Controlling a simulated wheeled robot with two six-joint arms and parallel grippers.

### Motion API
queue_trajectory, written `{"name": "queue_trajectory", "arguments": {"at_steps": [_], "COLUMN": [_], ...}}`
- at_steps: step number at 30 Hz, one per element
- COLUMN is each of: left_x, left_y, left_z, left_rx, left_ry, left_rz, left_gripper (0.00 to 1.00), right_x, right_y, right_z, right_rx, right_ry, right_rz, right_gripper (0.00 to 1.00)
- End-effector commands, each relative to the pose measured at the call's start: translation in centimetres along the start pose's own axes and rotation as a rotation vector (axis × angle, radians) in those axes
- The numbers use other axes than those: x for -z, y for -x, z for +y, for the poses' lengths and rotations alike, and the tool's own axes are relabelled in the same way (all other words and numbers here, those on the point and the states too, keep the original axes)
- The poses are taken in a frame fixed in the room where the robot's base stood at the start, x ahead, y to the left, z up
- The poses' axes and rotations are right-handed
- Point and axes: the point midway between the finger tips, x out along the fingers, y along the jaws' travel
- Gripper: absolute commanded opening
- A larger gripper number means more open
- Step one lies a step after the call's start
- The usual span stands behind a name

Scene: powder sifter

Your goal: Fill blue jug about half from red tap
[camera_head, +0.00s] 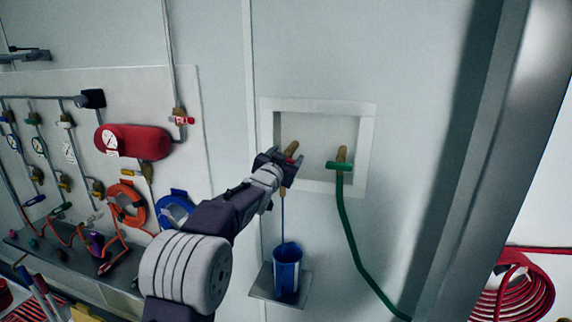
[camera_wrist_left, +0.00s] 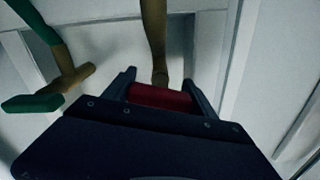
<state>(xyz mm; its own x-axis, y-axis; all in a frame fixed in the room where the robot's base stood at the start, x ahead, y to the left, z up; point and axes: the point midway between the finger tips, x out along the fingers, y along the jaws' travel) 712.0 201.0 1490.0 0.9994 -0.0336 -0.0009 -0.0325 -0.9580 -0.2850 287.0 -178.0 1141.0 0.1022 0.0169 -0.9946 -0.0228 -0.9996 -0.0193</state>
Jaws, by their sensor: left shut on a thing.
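The blue jug (camera_head: 287,274) stands upright on a small grey shelf (camera_head: 272,290) below the wall recess. A thin blue stream (camera_head: 283,220) runs from the brass spout (camera_head: 283,190) down into the jug. The level inside the jug cannot be made out. My left gripper (camera_head: 289,163) is at the red tap in the recess, and its arm partly hides the tap. In the left wrist view my left gripper (camera_wrist_left: 161,88) is shut on the red tap handle (camera_wrist_left: 160,97), with a finger on either side. My right gripper is not in view.
A green tap (camera_head: 340,166) with a green hose (camera_head: 352,235) is right of the red tap, in the same white-framed recess (camera_head: 367,140). A panel with a red tank (camera_head: 140,142), gauges and hoses is at left. A coiled red hose (camera_head: 515,290) is at lower right.

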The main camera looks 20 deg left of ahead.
Motion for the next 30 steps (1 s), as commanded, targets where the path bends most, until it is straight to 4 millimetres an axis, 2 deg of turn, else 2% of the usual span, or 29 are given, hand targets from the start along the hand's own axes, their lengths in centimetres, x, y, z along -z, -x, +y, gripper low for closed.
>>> {"name": "queue_trajectory", "arguments": {"at_steps": [1, 3, 15, 30], "left_x": [-0.3, -0.2, 0.0, 0.1], "left_y": [0.0, 0.0, 0.0, 0.0], "left_z": [0.1, 0.1, 0.1, 0.1], "left_rx": [0.001, 0.001, 0.0, 0.0], "left_ry": [-0.037, -0.094, -0.339, -0.42], "left_rz": [0.003, 0.003, 0.002, 0.002], "left_gripper": [0.25, 0.25, 0.25, 0.25], "right_x": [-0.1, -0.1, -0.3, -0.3], "right_y": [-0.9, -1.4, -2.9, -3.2], "right_z": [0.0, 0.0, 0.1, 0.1], "right_rx": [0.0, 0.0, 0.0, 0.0], "right_ry": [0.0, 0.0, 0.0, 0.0], "right_rz": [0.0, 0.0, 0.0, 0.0], "right_gripper": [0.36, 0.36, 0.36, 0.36]}}
